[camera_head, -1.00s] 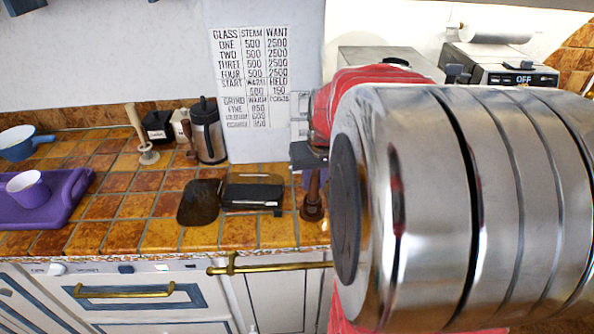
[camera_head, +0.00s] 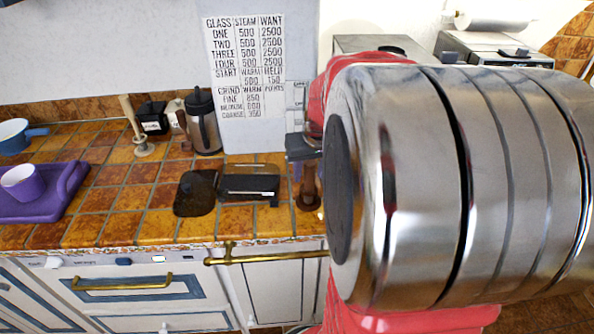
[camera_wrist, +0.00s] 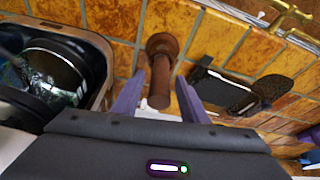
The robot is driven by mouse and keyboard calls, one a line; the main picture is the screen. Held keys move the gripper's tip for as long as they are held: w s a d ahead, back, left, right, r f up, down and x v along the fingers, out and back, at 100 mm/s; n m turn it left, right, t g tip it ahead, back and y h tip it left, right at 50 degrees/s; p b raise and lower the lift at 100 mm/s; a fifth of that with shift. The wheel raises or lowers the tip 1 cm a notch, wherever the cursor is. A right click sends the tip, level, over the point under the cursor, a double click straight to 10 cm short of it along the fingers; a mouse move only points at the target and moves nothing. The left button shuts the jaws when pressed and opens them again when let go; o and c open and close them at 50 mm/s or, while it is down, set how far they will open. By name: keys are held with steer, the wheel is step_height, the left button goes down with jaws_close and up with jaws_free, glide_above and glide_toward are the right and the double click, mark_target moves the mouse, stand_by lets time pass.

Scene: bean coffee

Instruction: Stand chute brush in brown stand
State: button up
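A brown upright piece (camera_head: 308,190) with a round base stands on the tiled counter near its front edge. It also shows in the wrist view (camera_wrist: 160,75), its shaft between my fingers. I cannot tell whether it is the brown stand alone or holds the chute brush. My gripper (camera_wrist: 158,88) is open above it, with visible gaps between the purple fingers and the shaft. A small white bit shows low between the fingers. A light wooden stick (camera_head: 128,113) stands tilted in a cream round base (camera_head: 144,149) farther left. My arm hides the counter to the right.
A black flat device (camera_head: 249,186) and a dark pad (camera_head: 195,193) lie left of the brown piece. A purple tray (camera_head: 45,205) with a purple cup (camera_head: 22,182) is at far left. A steel jug (camera_head: 203,122) stands by the wall. A brass rail (camera_head: 268,257) runs along the front.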

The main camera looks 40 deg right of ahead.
steer(key=shift+o, duration=0.2)
steer(key=v, duration=1.3)
steer(key=shift+r, duration=0.35)
